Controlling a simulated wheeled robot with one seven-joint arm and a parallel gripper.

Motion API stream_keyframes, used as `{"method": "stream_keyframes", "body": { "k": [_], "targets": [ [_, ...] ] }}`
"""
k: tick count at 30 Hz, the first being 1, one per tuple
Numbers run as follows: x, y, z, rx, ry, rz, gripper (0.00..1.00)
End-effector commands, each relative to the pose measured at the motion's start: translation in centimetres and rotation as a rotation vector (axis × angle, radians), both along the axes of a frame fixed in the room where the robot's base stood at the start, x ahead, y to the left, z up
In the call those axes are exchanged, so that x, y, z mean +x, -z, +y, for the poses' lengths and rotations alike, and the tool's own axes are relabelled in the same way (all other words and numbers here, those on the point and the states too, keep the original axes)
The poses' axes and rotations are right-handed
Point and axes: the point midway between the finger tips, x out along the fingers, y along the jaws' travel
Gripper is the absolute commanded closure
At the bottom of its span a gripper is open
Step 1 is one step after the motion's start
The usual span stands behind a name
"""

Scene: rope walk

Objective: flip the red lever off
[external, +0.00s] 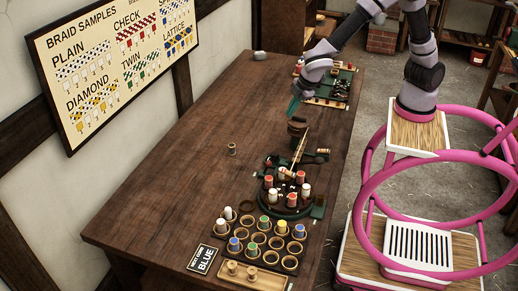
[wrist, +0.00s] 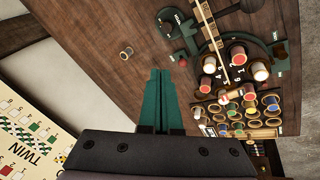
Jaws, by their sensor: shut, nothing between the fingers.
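A dark green braiding machine (external: 289,203) with red and white bobbins stands near the table's right edge; it also shows in the wrist view (wrist: 224,86). A small red tip (wrist: 183,63) shows at its side in the wrist view and may be the red lever; its position is too small to read. I cannot pick the lever out for sure in the external view. My gripper (external: 292,110) points down above the table, behind the machine, apart from it. In the wrist view its green fingers (wrist: 161,76) are together and hold nothing.
A rack of round cups (external: 266,238) with coloured bobbins and a "BLUE" card (external: 203,259) lie at the front. A small spool (external: 231,148) stands alone left of the machine. A green board (external: 329,84) lies at the back.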

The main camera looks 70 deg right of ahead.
Motion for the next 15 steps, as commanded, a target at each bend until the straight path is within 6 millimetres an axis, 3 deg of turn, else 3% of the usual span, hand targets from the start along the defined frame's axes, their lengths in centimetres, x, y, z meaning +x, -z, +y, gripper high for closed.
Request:
{"method": "stream_keyframes", "body": {
  "k": [1,6,10,15],
  "targets": [
    [-0.3,2.1,1.8,-0.038,-0.061,0.001,1.0],
    [-1.0,6.9,6.0,-0.13,-0.23,-0.015,1.0],
    [-1.5,9.3,8.0,-0.174,-0.313,-0.024,1.0],
    [-1.9,10.6,9.0,-0.197,-0.358,-0.03,1.0]
  ]
}}
